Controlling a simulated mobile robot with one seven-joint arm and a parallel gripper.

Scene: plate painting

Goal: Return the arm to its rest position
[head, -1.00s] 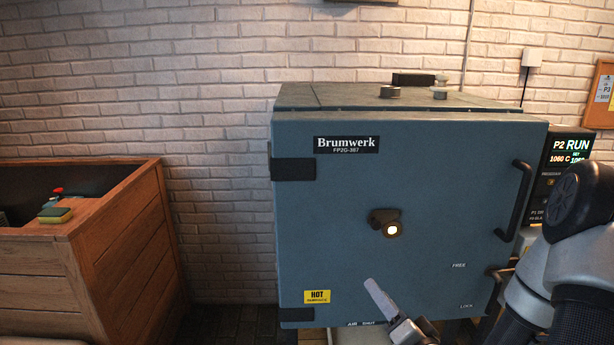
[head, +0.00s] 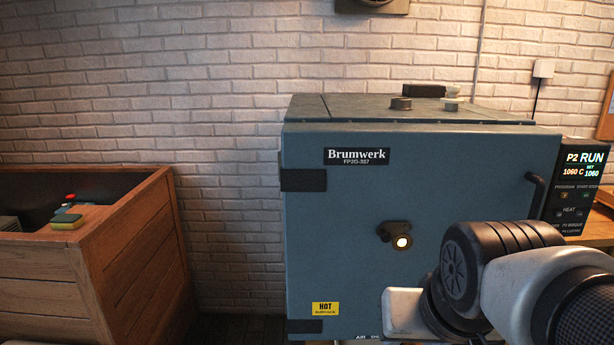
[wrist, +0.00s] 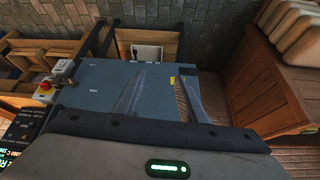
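My arm (head: 520,285) is folded up at the lower right of the head view, in front of the kiln's right side. My gripper does not show in the head view. In the wrist view my gripper (wrist: 162,76) has its two grey fingers apart, with nothing seen between them but the surfaces beyond. The blue-grey kiln (head: 345,215) stands behind my arm with its door shut. Its display (head: 583,165) reads P2 RUN, 1060 C, and its peephole (head: 402,242) glows. The kiln (wrist: 100,85) also shows beyond the fingers in the wrist view. My arm hides the door's lower right part.
A wooden bin (head: 130,255) stands at the left, with a sponge (head: 67,221) on its edge. A white brick wall (head: 215,110) is behind. Floor shows between bin and kiln. A red button (wrist: 44,86) is at the left of the wrist view.

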